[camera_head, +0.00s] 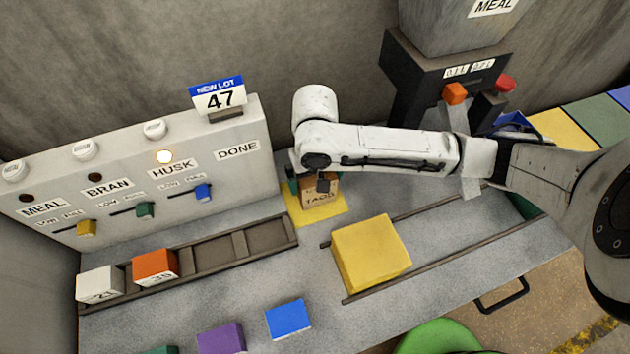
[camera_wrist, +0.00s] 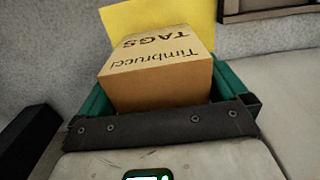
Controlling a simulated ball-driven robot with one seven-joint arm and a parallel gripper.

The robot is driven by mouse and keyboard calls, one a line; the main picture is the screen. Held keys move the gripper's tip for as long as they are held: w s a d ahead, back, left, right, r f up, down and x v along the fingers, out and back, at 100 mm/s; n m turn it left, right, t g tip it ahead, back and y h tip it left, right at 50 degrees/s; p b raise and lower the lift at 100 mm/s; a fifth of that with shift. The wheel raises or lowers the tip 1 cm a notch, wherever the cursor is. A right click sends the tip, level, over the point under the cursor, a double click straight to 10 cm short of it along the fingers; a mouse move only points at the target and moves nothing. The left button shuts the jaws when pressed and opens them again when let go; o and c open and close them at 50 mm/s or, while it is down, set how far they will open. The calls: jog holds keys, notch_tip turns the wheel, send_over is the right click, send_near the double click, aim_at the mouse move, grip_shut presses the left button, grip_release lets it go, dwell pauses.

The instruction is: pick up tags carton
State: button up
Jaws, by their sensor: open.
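The tags carton (camera_head: 321,198) is a small brown box on a yellow square mat (camera_head: 332,213) at the back of the bench. In the wrist view the carton (camera_wrist: 158,75) shows its printed top, "Timbrucci TAGS", with the mat (camera_wrist: 165,12) beyond it. In the wrist view green finger parts (camera_wrist: 232,78) lie on either side of the carton. The jaws are open around it. Whether they touch it is hidden.
A panel (camera_head: 130,170) with sliders and a lit HUSK lamp stands behind. A large yellow block (camera_head: 371,252) sits between rails at right. A rack (camera_head: 270,236) holds white and orange blocks. Purple (camera_head: 222,338) and blue (camera_head: 288,319) blocks lie in front.

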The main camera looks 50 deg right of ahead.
jog(key=shift+f, duration=0.3)
jog(key=shift+c, duration=0.4)
jog(key=c, duration=0.7)
jog(key=shift+c, duration=0.5)
jog(key=shift+r, duration=0.2)
